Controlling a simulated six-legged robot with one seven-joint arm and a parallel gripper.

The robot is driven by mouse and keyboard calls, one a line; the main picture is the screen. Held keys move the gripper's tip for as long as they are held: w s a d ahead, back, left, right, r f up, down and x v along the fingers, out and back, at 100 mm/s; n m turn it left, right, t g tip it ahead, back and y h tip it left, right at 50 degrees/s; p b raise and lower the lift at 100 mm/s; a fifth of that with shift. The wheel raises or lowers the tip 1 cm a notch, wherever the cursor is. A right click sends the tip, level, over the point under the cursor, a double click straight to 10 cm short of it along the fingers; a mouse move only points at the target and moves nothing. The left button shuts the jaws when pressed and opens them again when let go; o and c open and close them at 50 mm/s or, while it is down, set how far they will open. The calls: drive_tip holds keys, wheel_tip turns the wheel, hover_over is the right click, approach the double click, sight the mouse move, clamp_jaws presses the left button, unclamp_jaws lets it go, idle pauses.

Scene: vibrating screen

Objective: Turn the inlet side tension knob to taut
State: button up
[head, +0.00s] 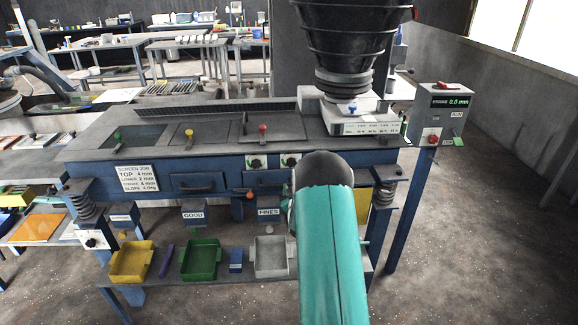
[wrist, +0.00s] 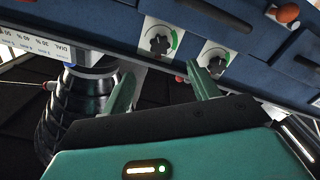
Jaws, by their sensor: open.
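Two dark knobs on white plates with green arcs sit on the blue front of the screen. In the head view they are the left knob (head: 254,163) and the right knob (head: 290,160). The wrist view is turned over and shows the right one (wrist: 159,43) at left and the left one (wrist: 217,58) at right. Another dial (head: 92,241) is low on the left leg. I cannot read which is the inlet side tension knob. My gripper (wrist: 160,70) is open and empty, its fingers spread just before the two knobs. My arm hides it in the head view.
A dark hopper (head: 345,35) stands over the right end. Yellow (head: 132,262), green (head: 200,260) and grey (head: 271,257) trays sit on the low shelf. An orange ball handle (head: 250,195) juts out below the left knob. A control box (head: 440,115) stands right. Floor at right is clear.

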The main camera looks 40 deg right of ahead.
drive_tip(key=x, duration=1.2)
drive_tip(key=shift+w+r, duration=0.1)
drive_tip(key=shift+w, duration=0.15)
drive_tip(key=c, duration=0.9)
